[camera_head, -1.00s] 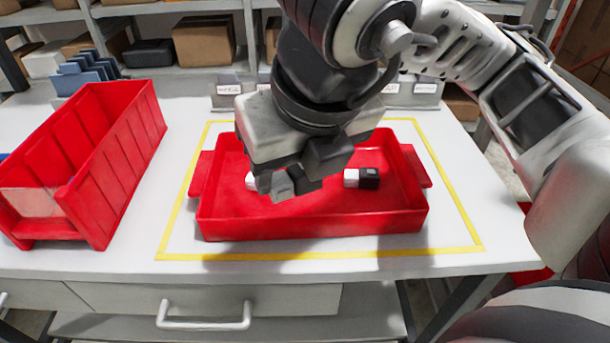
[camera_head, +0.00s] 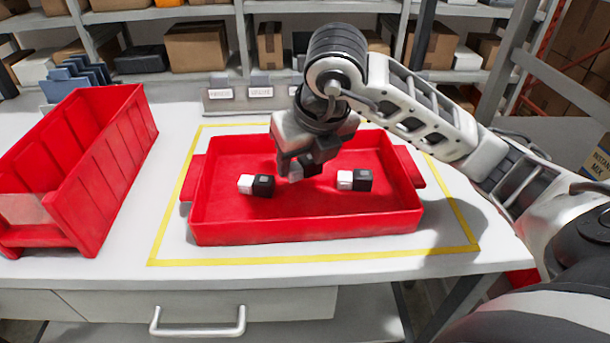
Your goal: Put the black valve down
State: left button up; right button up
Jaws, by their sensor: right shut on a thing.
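My right gripper (camera_head: 297,168) points down over the middle of the red tray (camera_head: 305,228). It is shut on a small black valve (camera_head: 310,167) with a pale end, mostly hidden by the fingers. I cannot tell whether the held valve touches the tray floor. Two other small black-and-white valves lie in the tray: one (camera_head: 264,186) to the left of the gripper, one (camera_head: 363,180) to the right. My left gripper is not in view.
The tray stands inside a yellow taped outline (camera_head: 310,258) on the white table. A larger red bin (camera_head: 95,195) stands at the left. Labelled holders (camera_head: 240,97) line the table's back edge. The tray's front floor is clear.

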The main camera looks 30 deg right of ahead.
aim_at(305, 172)
jog(key=shift+w+d+f, duration=0.15)
jog(key=shift+f, duration=0.85)
jog(key=shift+w+d+f, duration=0.1)
jog(key=shift+w+f, duration=0.05)
jog(key=shift+f, duration=0.8)
jog(key=shift+f, duration=0.2)
jog(key=o, duration=0.7)
jog(key=shift+r, duration=0.1)
jog(key=shift+r+p, duration=0.25)
jog(key=shift+p, duration=0.05)
jog(key=shift+p+v, duration=0.9)
jog(key=shift+v, duration=5)
